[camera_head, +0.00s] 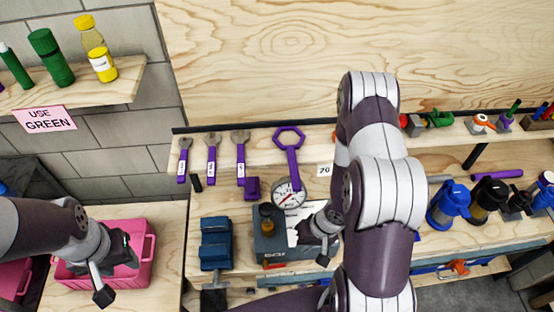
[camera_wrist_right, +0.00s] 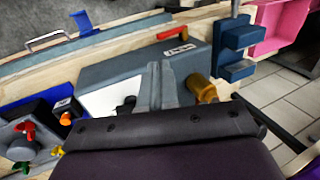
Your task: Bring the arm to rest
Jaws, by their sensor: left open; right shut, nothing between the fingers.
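My right arm reaches down over the workbench in the head view. Its gripper (camera_head: 323,258) is shut and empty, over the right side of a grey box-shaped device with a dial gauge (camera_head: 290,193). The arm hides part of the bench behind it. The grey device (camera_wrist_right: 125,65) also shows in the right wrist view, with a white panel and a yellow-brown knob (camera_wrist_right: 202,88). My left gripper (camera_head: 112,276) is open and empty, above a pink crate (camera_head: 148,240) at the lower left.
A blue vise-like block (camera_head: 215,243) stands left of the device. Purple-handled wrenches (camera_head: 240,160) hang behind it. Blue and black filter housings (camera_head: 450,205) stand at the right. A shelf with bottles (camera_head: 130,85) is at the upper left.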

